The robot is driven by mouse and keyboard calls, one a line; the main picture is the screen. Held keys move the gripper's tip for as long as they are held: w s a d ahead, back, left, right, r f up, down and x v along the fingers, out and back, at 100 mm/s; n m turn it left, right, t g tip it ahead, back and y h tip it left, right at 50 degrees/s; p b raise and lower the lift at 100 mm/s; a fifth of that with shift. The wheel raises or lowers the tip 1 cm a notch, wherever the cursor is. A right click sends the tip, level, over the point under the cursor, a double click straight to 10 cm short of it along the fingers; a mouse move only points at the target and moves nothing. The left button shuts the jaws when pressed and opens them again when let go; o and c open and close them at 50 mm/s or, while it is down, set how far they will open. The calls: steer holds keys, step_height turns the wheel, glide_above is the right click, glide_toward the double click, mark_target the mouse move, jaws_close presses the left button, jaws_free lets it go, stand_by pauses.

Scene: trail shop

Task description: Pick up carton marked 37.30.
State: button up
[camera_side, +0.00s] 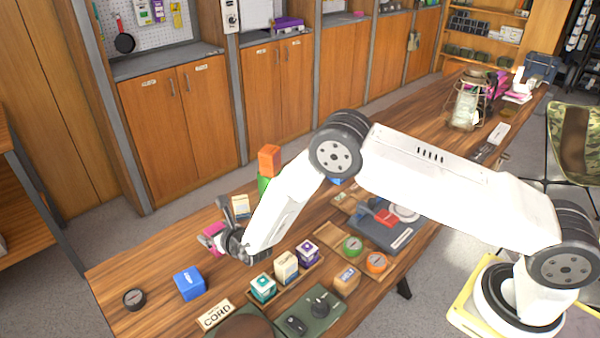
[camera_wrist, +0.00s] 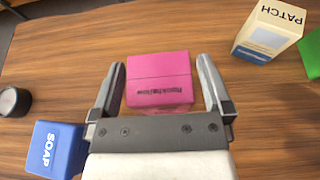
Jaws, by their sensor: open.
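No marking 37.30 is legible in either view, so I cannot tell which carton bears it. A magenta carton (camera_wrist: 160,70) lies on the wooden table between the fingers of my gripper (camera_wrist: 161,80); its dark print is upside down and unreadable to me. The fingers are open, one on each side, with a gap visible at both sides. In the side view the magenta carton (camera_side: 210,232) is partly hidden by my gripper (camera_side: 224,224). A blue SOAP carton (camera_wrist: 52,150) lies at lower left in the wrist view, and a cream PATCH carton (camera_wrist: 268,32) at upper right.
A black round tin (camera_side: 134,299) is at the table's left. Teal (camera_side: 263,287), cream (camera_side: 286,266) and purple (camera_side: 307,251) cartons stand on a wooden tray near a CORD sign (camera_side: 216,315). Orange (camera_side: 269,160) and green blocks stand behind my arm.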

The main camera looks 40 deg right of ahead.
steer(key=c, duration=1.2)
steer(key=shift+r, duration=0.25)
steer(key=shift+r, duration=0.9)
steer(key=shift+s+d+r, duration=0.55)
steer(key=shift+s+r, duration=1.25)
steer(key=shift+s, duration=0.45)
steer(key=shift+s+d+r, duration=0.6)
steer(key=shift+s+r, duration=1.2)
steer(key=shift+s, duration=0.5)
steer(key=shift+s+d+r, duration=0.55)
steer(key=shift+s+r, duration=1.25)
steer(key=shift+s, duration=0.45)
